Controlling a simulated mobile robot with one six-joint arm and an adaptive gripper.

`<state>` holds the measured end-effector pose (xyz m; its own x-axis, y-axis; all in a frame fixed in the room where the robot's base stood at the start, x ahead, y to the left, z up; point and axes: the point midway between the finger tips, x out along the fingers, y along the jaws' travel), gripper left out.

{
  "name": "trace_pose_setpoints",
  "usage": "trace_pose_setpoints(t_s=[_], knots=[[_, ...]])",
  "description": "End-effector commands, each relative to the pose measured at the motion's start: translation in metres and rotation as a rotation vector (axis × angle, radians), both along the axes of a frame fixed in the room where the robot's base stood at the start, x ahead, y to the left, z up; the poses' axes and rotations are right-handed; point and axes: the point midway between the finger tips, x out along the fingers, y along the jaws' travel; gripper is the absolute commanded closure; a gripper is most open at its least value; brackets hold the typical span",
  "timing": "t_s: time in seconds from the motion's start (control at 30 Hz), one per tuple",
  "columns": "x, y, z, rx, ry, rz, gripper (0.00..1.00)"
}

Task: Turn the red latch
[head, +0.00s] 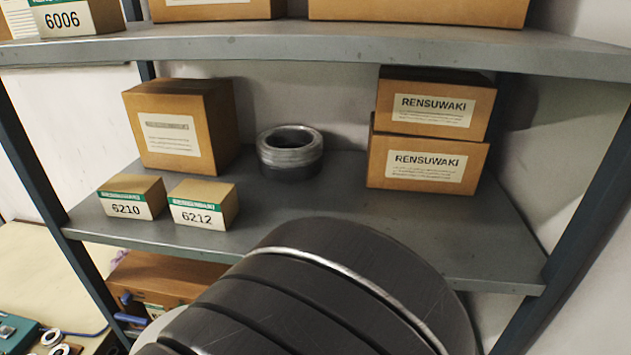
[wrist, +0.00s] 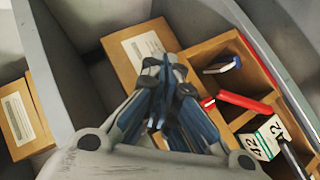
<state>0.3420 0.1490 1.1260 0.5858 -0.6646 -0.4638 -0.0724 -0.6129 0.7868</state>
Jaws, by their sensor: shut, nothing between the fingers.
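My gripper (wrist: 165,68) shows in the wrist view with its blue-grey fingers together and nothing between them. A red bar (wrist: 245,103) lies to its right, across the dividers of a wooden compartment box (wrist: 240,122). A smaller red piece (wrist: 207,102) shows beside the fingers, partly hidden. I cannot tell whether either red part is the latch. The fingers appear to be in front of the box's left part; contact cannot be told. Neither the gripper nor a red latch can be made out in the head view.
A grey panel (wrist: 48,65) runs along the left of the wrist view. A labelled carton (wrist: 128,52) stands behind the fingers. In the head view, the shelf (head: 330,210) holds cartons (head: 430,165), small boxes (head: 203,204) and metal rings (head: 290,150). A wooden cabinet (head: 165,280) sits lower left.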

Motion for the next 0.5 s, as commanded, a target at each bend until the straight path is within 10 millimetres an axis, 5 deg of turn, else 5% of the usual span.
trace_pose_setpoints(t_s=[0.03, 0.2, 0.33, 0.5], knots=[[-0.004, 0.031, -0.009, -0.028, -0.077, 0.096, 1.0], [-0.021, 0.106, -0.028, 0.011, -0.301, 0.34, 1.0], [-0.035, 0.138, -0.038, 0.058, -0.381, 0.449, 1.0], [-0.036, 0.149, -0.043, 0.085, -0.415, 0.491, 1.0]])
